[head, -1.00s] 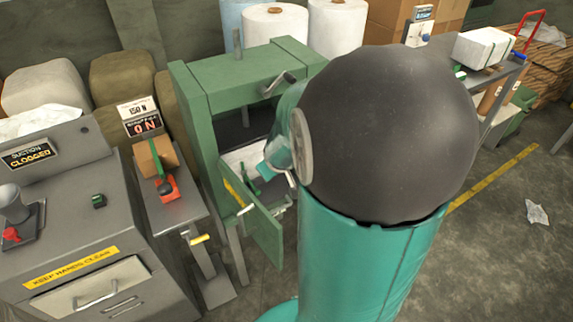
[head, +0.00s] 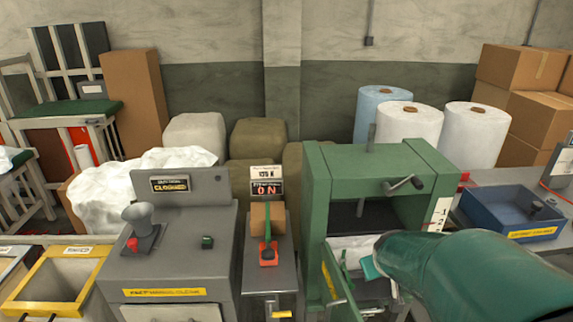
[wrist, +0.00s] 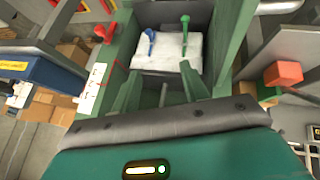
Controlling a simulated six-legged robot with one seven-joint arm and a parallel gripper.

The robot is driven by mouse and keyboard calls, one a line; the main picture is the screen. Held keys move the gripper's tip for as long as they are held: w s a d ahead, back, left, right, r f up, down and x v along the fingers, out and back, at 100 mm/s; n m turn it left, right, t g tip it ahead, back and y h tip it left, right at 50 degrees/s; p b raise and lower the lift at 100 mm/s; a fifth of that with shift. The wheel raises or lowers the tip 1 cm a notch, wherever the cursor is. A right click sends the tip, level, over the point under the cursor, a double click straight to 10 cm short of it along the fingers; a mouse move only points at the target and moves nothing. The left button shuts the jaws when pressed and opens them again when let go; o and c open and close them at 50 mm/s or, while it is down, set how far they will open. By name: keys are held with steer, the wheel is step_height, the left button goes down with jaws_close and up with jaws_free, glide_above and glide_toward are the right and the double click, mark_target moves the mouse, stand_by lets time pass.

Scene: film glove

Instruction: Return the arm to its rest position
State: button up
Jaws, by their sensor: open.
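My teal arm (head: 470,280) reaches in from the lower right in the head view. Its end is at the open front of a green press-like cabinet (head: 318,200). My gripper is partly hidden there. In the wrist view the two dark green fingers of my gripper (wrist: 162,88) stand apart with nothing seen between them. They point at a white slab (wrist: 168,53) inside the cabinet. A blue-handled piece (wrist: 149,40) and a green-handled piece (wrist: 185,35) stand on the slab, beyond the fingertips.
The cabinet's door (head: 338,290) hangs open beside my arm, and a crank (head: 403,185) sticks out above. A grey machine (head: 180,255) and a narrow stand (head: 268,262) are to the left. A blue tray (head: 512,212) is to the right.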

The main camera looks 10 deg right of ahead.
steer(key=s+a+r+y, duration=0.2)
steer(key=s+a+r, duration=0.3)
steer(key=a, duration=0.4)
steer(key=s+a+r+y, duration=0.1)
steer(key=s+a+r, duration=0.5)
steer(key=a, duration=0.3)
steer(key=shift+s+a+y, duration=0.35)
steer(key=shift+s+y, duration=0.05)
steer(key=shift+s, duration=0.2)
steer(key=shift+d+r, duration=0.1)
steer(key=shift+d, duration=0.1)
